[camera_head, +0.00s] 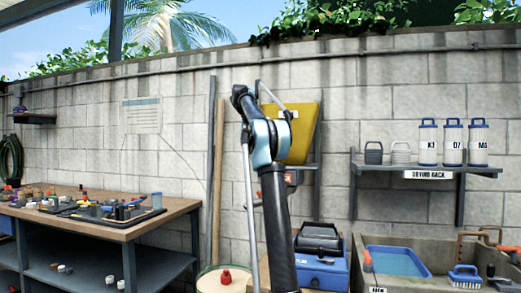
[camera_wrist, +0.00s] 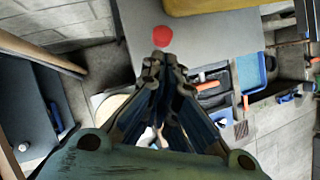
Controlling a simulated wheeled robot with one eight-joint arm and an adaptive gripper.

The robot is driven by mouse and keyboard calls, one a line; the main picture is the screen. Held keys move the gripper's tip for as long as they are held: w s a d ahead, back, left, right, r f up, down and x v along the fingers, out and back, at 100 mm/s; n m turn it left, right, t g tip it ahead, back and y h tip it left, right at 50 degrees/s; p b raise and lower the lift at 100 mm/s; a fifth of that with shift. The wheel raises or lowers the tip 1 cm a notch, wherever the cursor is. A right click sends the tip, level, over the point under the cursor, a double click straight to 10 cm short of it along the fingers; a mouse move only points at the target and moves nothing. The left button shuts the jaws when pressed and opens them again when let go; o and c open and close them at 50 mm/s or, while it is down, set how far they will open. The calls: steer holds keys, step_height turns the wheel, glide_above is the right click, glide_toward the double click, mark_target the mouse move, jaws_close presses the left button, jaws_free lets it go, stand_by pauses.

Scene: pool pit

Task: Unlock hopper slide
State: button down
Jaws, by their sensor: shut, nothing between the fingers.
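A yellow hopper (camera_head: 304,132) stands against the block wall behind my arm, which hides part of it. Below it is a grey fitting with a red part (camera_head: 292,177), partly covered by my arm. In the wrist view a yellow edge (camera_wrist: 215,6) shows at the top. Under it a round red knob (camera_wrist: 162,36) sits against a grey panel (camera_wrist: 205,40). My gripper (camera_wrist: 164,62) is shut and empty, its fingertips just below the red knob in the picture. I cannot tell whether they touch it. The slide's lock itself is not clear.
A workbench (camera_head: 130,232) with loose parts stands at left. A blue box with a black top (camera_head: 321,272) stands below the hopper. A sink with a blue tub (camera_head: 397,262) is at right. A wall shelf (camera_head: 425,167) holds labelled bottles.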

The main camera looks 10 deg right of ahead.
steer(key=v, duration=0.6)
steer(key=shift+a+r, duration=0.15)
steer(key=shift+s, duration=0.1)
stand_by(0.4)
steer(key=s+a+f+m+y, duration=0.1)
steer(key=s+f+m+y, duration=0.1)
steer(key=s+f+m, duration=0.85)
steer(key=s+a+f+m+y, duration=0.1)
steer(key=s+f+m, duration=0.2)
steer(key=s+f, duration=0.85)
steer(key=s+a+f+m+y, duration=0.1)
steer(key=s+f+m, duration=0.5)
steer(key=s+f, duration=1)
steer(key=s+a+f+m+y, duration=0.1)
steer(key=s+f+m, duration=0.5)
steer(key=s+f, duration=1.1)
steer(key=shift+a+f+y, duration=0.2)
steer(key=shift+a+y, duration=0.1)
steer(key=shift+a, duration=0.6)
